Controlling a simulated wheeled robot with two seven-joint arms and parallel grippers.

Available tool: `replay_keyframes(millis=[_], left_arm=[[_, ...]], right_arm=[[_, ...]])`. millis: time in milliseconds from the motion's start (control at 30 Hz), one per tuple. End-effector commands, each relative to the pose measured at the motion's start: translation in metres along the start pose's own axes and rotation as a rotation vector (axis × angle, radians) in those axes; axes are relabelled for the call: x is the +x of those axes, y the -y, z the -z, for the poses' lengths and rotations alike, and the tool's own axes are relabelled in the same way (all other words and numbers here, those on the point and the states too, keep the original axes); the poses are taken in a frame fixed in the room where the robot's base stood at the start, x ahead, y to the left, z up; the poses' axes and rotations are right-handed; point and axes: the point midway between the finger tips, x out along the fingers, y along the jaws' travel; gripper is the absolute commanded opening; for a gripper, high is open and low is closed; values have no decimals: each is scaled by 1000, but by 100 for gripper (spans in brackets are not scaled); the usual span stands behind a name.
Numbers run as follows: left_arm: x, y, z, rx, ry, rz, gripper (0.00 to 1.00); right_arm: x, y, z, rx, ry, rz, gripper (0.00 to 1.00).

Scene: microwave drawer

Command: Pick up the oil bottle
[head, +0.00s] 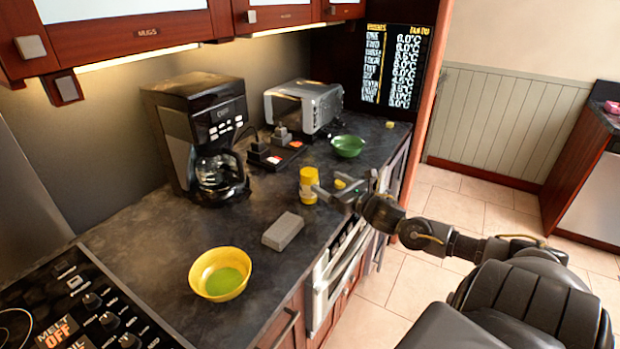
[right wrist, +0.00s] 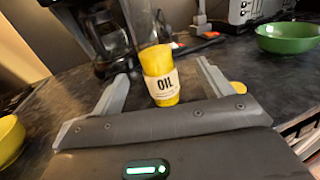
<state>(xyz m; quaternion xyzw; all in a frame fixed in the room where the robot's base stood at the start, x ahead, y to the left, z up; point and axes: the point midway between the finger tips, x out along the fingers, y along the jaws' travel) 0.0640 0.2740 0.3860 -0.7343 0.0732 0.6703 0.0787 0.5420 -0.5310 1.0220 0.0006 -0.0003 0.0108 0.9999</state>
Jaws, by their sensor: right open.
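The oil bottle (head: 308,184) is yellow with a white label and stands upright on the dark counter. In the right wrist view the bottle (right wrist: 160,78) shows its "OIL" label. My right gripper (head: 332,184) is open and reaches in from the right, close to the bottle's right side. In the right wrist view its two fingers (right wrist: 162,72) spread to either side of the bottle, with gaps on both sides. I cannot tell whether the bottle is fully between the fingertips. My left gripper is not in view.
A grey block (head: 283,231) and yellow bowl (head: 220,262) lie nearer on the counter. A coffee maker (head: 198,135), toaster oven (head: 305,104) and green bowl (head: 347,146) stand behind. A small yellow item (right wrist: 238,87) is by the right finger.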

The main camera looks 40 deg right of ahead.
Motion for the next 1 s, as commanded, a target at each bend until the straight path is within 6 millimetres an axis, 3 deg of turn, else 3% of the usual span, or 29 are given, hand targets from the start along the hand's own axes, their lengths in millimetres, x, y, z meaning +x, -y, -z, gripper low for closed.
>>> replay_keyframes(millis=[200,633,833,1000], left_arm=[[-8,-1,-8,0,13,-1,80],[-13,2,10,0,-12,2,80],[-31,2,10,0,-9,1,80],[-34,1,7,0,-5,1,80]], right_arm=[[30,-1,-4,1,6,0,78],[49,-1,-4,1,5,0,78],[74,-3,-7,4,7,2,78],[92,-2,-3,1,5,2,78]])
